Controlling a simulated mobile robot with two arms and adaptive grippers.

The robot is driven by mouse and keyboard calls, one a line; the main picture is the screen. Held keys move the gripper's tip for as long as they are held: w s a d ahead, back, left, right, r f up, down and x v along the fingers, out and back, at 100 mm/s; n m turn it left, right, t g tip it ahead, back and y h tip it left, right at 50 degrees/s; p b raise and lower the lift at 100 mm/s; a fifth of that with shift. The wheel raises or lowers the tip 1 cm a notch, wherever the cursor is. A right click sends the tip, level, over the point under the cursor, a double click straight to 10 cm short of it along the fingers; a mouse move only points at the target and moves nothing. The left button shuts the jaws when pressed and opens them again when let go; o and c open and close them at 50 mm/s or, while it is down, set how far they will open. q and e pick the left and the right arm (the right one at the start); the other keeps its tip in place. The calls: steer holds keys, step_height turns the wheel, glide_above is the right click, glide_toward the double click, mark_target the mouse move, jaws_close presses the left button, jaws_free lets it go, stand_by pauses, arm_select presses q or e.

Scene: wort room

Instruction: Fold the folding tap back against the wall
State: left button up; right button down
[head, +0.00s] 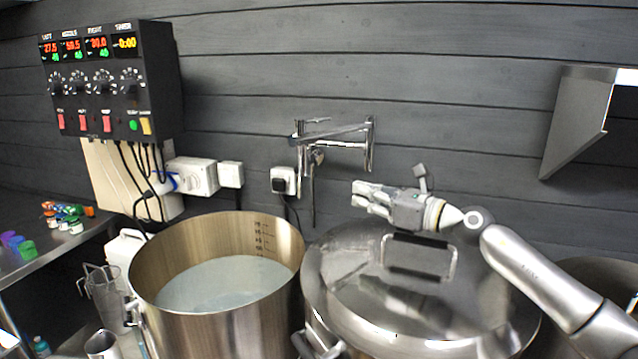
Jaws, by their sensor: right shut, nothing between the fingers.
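The chrome folding tap (338,132) is mounted on the dark plank wall, its wall fitting at the right. Its jointed arm reaches left from that fitting, with a lever at the left end and a thin spout hanging down. How far the arm stands out from the wall is hard to tell. My right gripper (356,195) is shut and empty, pointing left, in front of the wall. In the picture it is below and right of the tap, above the lidded pot, and apart from the tap. My left gripper is not in view.
An open steel pot (215,308) with pale liquid stands at the left. A pot with a handled lid (345,280) stands below my right gripper. A control box (110,80) and white sockets (192,177) are on the wall. A metal bracket (580,115) juts out at the right.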

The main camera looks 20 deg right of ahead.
steer(key=p+x, duration=0.5)
steer(key=x, duration=0.7)
steer(key=shift+a, duration=0.3)
steer(key=shift+w+a, duration=0.1)
steer(key=shift+w, duration=0.1)
